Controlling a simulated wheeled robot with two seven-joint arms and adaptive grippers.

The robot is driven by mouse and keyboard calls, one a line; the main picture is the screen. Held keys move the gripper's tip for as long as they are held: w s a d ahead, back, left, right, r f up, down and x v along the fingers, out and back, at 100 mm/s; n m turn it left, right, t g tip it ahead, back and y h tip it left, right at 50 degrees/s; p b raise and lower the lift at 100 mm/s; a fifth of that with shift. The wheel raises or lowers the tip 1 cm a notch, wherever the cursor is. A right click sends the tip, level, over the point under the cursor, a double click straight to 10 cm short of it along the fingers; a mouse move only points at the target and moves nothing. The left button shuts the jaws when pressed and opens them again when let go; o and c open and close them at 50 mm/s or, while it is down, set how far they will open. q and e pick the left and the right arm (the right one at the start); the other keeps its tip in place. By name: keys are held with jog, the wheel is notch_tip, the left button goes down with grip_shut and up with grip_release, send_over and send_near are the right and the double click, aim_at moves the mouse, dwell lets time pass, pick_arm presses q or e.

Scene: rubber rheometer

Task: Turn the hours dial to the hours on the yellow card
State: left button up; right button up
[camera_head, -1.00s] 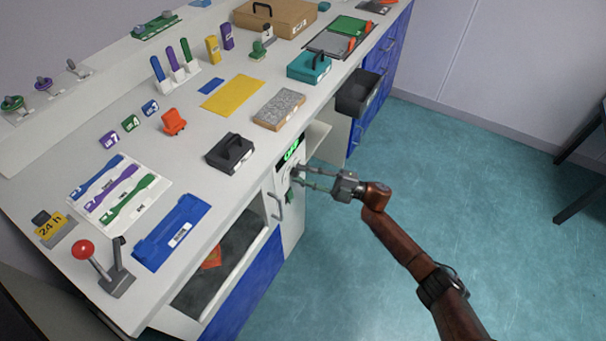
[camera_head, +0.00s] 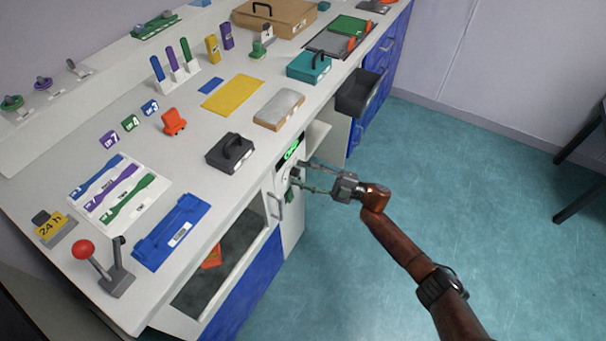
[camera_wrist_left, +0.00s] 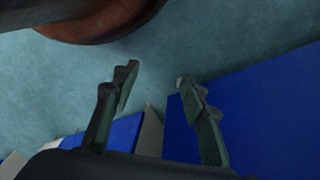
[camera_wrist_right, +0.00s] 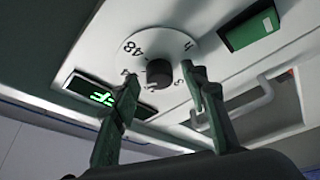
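The yellow card (camera_head: 50,229) reads "24 h" and stands on a small holder at the worktop's left end. The hours dial shows in the right wrist view as a dark round knob (camera_wrist_right: 158,72) on a white numbered disc (camera_wrist_right: 137,44); "48" is legible, other marks are partly hidden. My right gripper (camera_head: 297,175) is at the cabinet front by the dial. In the right wrist view my right gripper (camera_wrist_right: 161,78) is open, one finger on each side of the knob, with visible gaps. My left gripper (camera_wrist_left: 158,80) is open and empty, outside the head view.
A lit green display (camera_wrist_right: 102,97) sits beside the dial, partly behind a finger. A green rocker switch (camera_wrist_right: 249,28) and a grey door handle (camera_wrist_right: 255,100) are also near. An open black drawer (camera_head: 357,93) juts out beyond.

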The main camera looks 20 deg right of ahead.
jog(key=v, duration=1.2)
jog(key=shift+f, duration=0.1)
